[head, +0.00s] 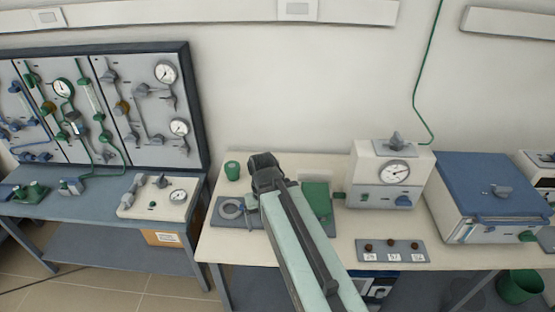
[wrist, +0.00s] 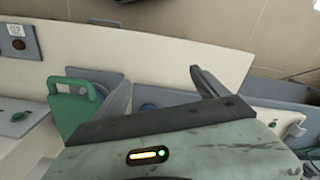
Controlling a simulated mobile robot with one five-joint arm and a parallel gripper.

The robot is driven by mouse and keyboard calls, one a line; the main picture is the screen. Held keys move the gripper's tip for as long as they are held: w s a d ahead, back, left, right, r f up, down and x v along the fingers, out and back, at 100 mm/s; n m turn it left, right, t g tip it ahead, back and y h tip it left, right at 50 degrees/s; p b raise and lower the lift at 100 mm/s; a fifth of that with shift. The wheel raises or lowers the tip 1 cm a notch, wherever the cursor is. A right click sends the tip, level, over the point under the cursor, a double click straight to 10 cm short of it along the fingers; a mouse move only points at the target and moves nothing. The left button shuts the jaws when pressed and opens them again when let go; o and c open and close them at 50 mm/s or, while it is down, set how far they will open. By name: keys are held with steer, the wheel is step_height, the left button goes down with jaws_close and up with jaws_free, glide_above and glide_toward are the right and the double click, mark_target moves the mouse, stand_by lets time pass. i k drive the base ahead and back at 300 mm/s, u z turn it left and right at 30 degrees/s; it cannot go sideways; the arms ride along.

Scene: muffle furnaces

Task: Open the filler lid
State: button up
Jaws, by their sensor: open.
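I cannot tell for certain which part is the filler lid. A green flat part (head: 317,199) stands on the bench just right of my gripper (head: 263,163), partly hidden by my arm. In the wrist view a green plate with a slot-like handle (wrist: 78,104) stands close beside the left finger; it may be the same part. Whether the left finger touches the green plate is unclear.
A grey tray with a ring (head: 231,209) lies left of my arm, with a green cup (head: 232,170) behind. A gauge box (head: 383,176), a strip of brown knobs (head: 391,250) and a blue-topped furnace (head: 487,190) stand to the right. Bare bench shows between them.

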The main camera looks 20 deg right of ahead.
mark_target(317, 194)
steer(key=u, duration=1.55)
steer(key=k, duration=1.45)
steer(key=z, duration=0.4)
steer(key=i, duration=1)
steer(key=u, duration=0.05)
